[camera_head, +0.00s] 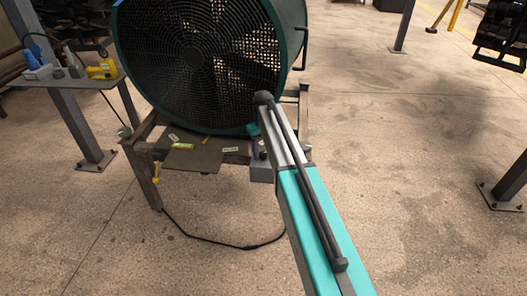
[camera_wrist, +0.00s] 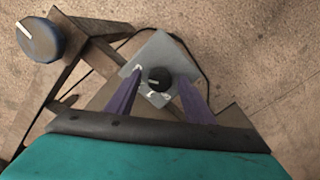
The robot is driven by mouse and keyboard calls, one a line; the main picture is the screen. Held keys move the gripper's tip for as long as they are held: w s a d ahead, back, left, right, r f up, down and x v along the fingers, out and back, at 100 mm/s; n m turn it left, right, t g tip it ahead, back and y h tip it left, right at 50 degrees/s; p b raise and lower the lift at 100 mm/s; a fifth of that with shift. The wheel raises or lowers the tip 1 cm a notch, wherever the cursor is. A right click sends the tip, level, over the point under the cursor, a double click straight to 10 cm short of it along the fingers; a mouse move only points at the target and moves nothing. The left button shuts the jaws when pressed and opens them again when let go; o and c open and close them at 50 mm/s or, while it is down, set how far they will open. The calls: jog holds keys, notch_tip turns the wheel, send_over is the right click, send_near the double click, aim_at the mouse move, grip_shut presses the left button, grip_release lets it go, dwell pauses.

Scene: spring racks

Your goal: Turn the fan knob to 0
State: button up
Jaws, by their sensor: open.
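The fan (camera_head: 200,55) is a large teal drum with a dark grille, on a brown stand. Its control box (camera_head: 262,173) is grey and sits low at the front right of the stand, partly behind my arm. In the wrist view, the grey box face (camera_wrist: 172,52) carries a small black round knob (camera_wrist: 158,79) with a short pale mark toward its left. White markings lie around the knob, too small to read. My gripper (camera_wrist: 160,77) is open, with a purple finger on each side of the knob; contact cannot be told. In the head view my arm mostly hides the gripper.
A larger blue-grey round piece with a white line (camera_wrist: 38,38) is at the wrist view's upper left. A black cable (camera_head: 215,240) runs along the floor. A small table (camera_head: 65,82) with tools stands at left. The floor at right (camera_head: 410,150) is mostly clear.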

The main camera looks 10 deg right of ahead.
jog(key=shift+d, duration=0.1)
jog(key=c, duration=1)
jog(key=shift+c, duration=0.2)
jog(key=shift+n, duration=0.3)
jog(key=n+p, duration=0.2)
jog(key=n, duration=0.3)
jog(key=shift+r, duration=0.1)
jog(key=n+p, duration=0.1)
jog(key=n, duration=1.1)
jog(key=shift+p, duration=0.4)
jog(key=n, duration=0.6)
jog(key=shift+a, duration=0.2)
jog(key=shift+n, duration=0.3)
